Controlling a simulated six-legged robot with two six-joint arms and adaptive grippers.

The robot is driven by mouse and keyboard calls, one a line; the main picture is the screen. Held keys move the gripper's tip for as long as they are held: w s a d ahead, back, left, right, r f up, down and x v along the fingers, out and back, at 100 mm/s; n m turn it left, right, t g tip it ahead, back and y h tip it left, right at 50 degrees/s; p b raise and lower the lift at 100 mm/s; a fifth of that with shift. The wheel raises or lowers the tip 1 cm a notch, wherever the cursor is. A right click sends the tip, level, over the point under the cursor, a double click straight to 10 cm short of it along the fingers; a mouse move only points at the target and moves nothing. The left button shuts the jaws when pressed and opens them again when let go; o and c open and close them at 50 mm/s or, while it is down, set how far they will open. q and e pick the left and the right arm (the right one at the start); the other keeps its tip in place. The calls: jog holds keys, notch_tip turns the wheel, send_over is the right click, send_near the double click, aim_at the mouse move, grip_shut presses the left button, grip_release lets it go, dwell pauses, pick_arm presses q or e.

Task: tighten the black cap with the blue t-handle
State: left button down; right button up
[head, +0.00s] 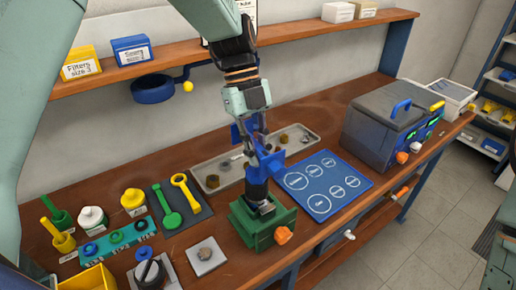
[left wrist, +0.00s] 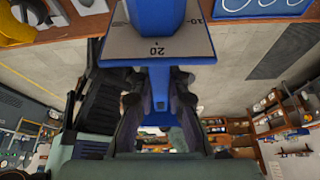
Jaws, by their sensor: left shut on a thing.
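The blue t-handle (head: 272,161) stands above the green block, its lower end meeting the black cap (head: 256,190). My left gripper (head: 262,150) comes down from above and is shut on the t-handle. In the left wrist view the blue t-handle (left wrist: 158,92) runs between the two fingers, with a grey scale plate (left wrist: 130,46) marked 20 beside it. The black cap sits on top of the green block (head: 250,226), which has an orange knob. The exact contact between handle and cap is partly hidden by the gripper. My right gripper is out of view.
A grey tray (head: 203,171) with small parts lies behind the block. A blue mat (head: 328,197) with white circles lies right of it. Green and yellow wrenches (head: 166,203) lie left. A grey machine (head: 373,140) stands at the right. A shelf (head: 290,34) runs along the wall.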

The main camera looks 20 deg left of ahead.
pick_arm(q)
jog(key=shift+m+g+y+p, duration=0.5)
jog(key=shift+m+p, duration=0.9)
jog(key=shift+m, duration=0.3)
dwell(0.3)
jog(key=shift+r+m+p, duration=0.1)
jog(key=shift+m+p, duration=0.25)
jog(key=shift+m, duration=0.05)
jog(key=shift+s+a+m+y+p, duration=0.1)
jog(key=shift+m+y+p, duration=0.2)
jog(key=shift+m+p, duration=0.1)
dwell(0.4)
jog(key=shift+n+p, duration=0.3)
jog(key=shift+p, duration=0.05)
dwell(0.4)
jog(key=shift+r+p, duration=1.45)
jog(key=shift+p, duration=0.2)
